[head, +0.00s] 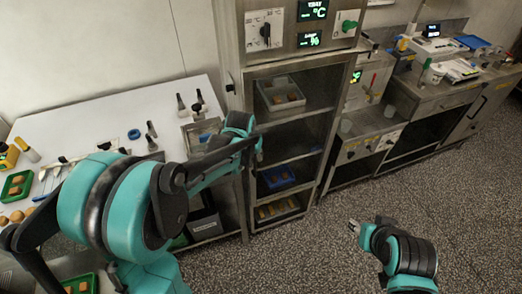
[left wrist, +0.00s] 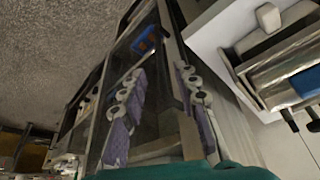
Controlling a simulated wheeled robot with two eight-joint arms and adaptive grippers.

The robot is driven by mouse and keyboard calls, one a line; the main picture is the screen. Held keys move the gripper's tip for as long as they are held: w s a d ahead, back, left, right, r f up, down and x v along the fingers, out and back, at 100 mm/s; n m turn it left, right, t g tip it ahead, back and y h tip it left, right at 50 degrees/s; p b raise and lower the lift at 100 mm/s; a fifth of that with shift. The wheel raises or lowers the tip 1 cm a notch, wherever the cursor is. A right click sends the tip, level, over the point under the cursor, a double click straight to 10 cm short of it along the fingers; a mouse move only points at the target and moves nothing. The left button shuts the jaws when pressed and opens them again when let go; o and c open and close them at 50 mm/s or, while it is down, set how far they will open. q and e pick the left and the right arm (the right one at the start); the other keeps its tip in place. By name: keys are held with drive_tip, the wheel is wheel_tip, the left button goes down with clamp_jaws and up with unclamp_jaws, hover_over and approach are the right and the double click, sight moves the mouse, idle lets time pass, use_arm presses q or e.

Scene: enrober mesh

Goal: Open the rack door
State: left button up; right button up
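The rack (head: 292,137) is a tall steel cabinet in the middle of the head view. Its framed front (head: 334,130) appears flush with the cabinet, and the shelves show through it; I cannot tell whether there is glass. My left gripper (head: 256,146) is at the rack's left front edge, partly hidden by its own links. In the left wrist view, its two fingers (left wrist: 160,105) stand apart, with a steel upright (left wrist: 174,60) visible beyond and between them. Contact is unclear. My right gripper (head: 354,227) is low over the floor, away from the rack; its fingers are too small to read.
A white table (head: 90,115) with tools and green trays stands left of the rack. A control panel (head: 300,28) is above the rack. A steel counter (head: 425,95) with instruments runs to the right. The speckled floor (head: 300,255) in front is clear.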

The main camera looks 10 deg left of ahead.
use_arm(q)
drive_tip(key=b+x, duration=0.2)
drive_tip(key=x, duration=0.6)
drive_tip(key=shift+b, duration=0.4)
clamp_jaws()
